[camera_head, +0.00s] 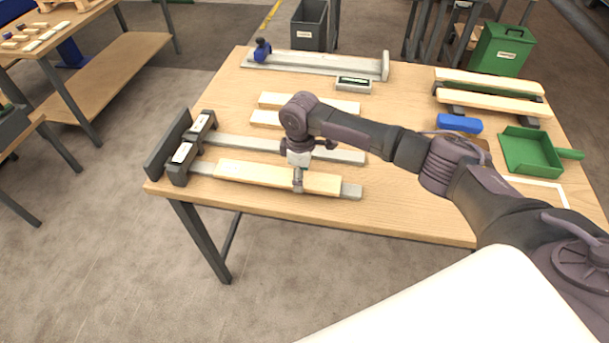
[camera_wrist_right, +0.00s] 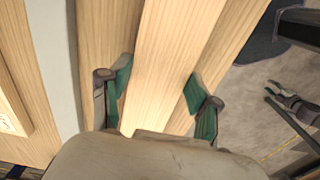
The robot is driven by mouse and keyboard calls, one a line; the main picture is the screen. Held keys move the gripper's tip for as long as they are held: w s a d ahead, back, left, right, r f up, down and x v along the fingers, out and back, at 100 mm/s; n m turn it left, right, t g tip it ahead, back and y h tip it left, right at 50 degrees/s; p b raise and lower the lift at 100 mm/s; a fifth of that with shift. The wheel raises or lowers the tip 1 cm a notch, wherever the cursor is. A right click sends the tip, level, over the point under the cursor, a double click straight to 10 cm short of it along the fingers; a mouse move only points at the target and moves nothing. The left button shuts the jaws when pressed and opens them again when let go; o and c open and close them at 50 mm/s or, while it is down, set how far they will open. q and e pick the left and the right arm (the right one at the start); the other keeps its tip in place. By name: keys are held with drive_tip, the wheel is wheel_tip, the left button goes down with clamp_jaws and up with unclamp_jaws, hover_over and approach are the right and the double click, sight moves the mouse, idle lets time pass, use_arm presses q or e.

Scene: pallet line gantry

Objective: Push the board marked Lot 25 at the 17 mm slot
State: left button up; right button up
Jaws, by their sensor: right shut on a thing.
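A pale wooden board (camera_head: 240,172) lies along the near grey rail, its left end close to the near slot block (camera_head: 179,172). My right gripper (camera_head: 298,187) reaches down over the board's right part and is shut on it. In the right wrist view the green-padded fingers (camera_wrist_right: 158,84) sit on either side of the board (camera_wrist_right: 175,35). A second slot block (camera_head: 202,126) stands behind at the head of the far rail (camera_head: 235,143). Both blocks carry white labels too small to read. No lot mark is legible on the board.
A dark upright plate (camera_head: 166,146) stands left of the blocks. Two more boards (camera_head: 275,100) lie behind the far rail, partly hidden by my arm. A blue-ended long fixture (camera_head: 320,64), a small display box (camera_head: 353,84), a blue block (camera_head: 459,123) and a green dustpan (camera_head: 530,150) are farther off.

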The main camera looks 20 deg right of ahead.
sight(255, 172)
drive_tip(key=shift+w+a+f+b, duration=0.1)
drive_tip(key=shift+w+a+b, duration=0.1)
drive_tip(key=shift+w+a, duration=0.3)
drive_tip(key=shift+w+a+r+b, duration=0.1)
drive_tip(key=shift+w+a+b, duration=0.15)
drive_tip(key=shift+a, duration=0.5)
drive_tip(key=shift+w+a+f+b, duration=0.15)
drive_tip(key=shift+w+a, duration=0.25)
drive_tip(key=shift+a, duration=0.2)
drive_tip(key=shift+w+a+b, duration=0.55)
drive_tip(key=shift+w+a, duration=0.15)
drive_tip(key=shift+a, duration=0.35)
drive_tip(key=shift+w+a, duration=0.1)
drive_tip(key=shift+a, duration=0.1)
drive_tip(key=shift+w+a+b, duration=0.5)
drive_tip(key=shift+a+b, duration=0.05)
drive_tip(key=shift+a, duration=0.05)
drive_tip(key=shift+w+a, duration=0.1)
drive_tip(key=shift+a, duration=0.1)
drive_tip(key=shift+w+a+b, duration=0.3)
drive_tip(key=shift+a+b, duration=0.1)
drive_tip(key=shift+b, duration=0.05)
drive_tip(key=shift+w+a+b, duration=0.6)
drive_tip(key=shift+a+b, duration=0.3)
drive_tip(key=shift+a, duration=0.05)
drive_tip(key=shift+d, duration=0.1)
